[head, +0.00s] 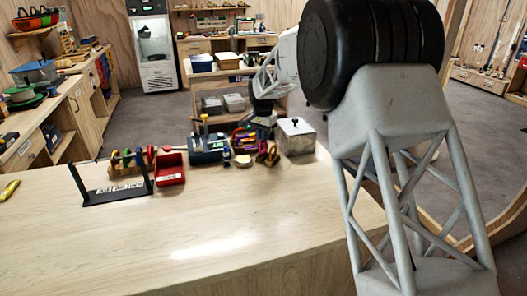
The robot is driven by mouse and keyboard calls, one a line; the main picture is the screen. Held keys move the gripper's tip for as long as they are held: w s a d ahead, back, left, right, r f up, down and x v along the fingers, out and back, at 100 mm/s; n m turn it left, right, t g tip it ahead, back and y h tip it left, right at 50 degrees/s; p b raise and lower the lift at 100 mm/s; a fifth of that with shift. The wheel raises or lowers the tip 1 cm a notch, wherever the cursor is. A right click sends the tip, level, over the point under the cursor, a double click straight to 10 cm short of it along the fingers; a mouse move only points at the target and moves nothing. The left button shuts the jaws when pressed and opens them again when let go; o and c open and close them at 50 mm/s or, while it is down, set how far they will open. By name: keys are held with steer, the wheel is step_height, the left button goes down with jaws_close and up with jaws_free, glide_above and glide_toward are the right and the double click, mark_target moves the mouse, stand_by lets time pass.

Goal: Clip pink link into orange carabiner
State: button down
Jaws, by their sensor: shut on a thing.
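My gripper (262,122) is a small dark shape at the far side of the workbench, low over a cluster of gear. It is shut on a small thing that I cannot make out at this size. Just below and left of it is a purple and orange item (243,141). An orange-brown item (267,154) stands below it, near the bench top. I cannot tell which of these, if any, is the orange carabiner. I cannot pick out the pink link.
A yellow round item (243,161) lies in front. A grey lidded box (298,137) stands right of the gripper. The front of the wooden bench (215,225) is clear.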

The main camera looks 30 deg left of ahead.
steer(key=shift+r, duration=2.45)
steer(key=shift+w+a, duration=0.1)
steer(key=w+a+r+n, duration=0.2)
steer(key=w+a+n, duration=0.1)
steer(key=a+n, duration=0.2)
steer(key=w+a+r+n, duration=0.2)
steer(key=w+a+n, duration=0.2)
steer(key=a, duration=0.3)
steer(key=shift+w+r+n, duration=0.3)
steer(key=shift+r+n, duration=0.05)
steer(key=shift+n, duration=0.15)
steer(key=shift+f, duration=0.1)
steer(key=shift+f, duration=1.55)
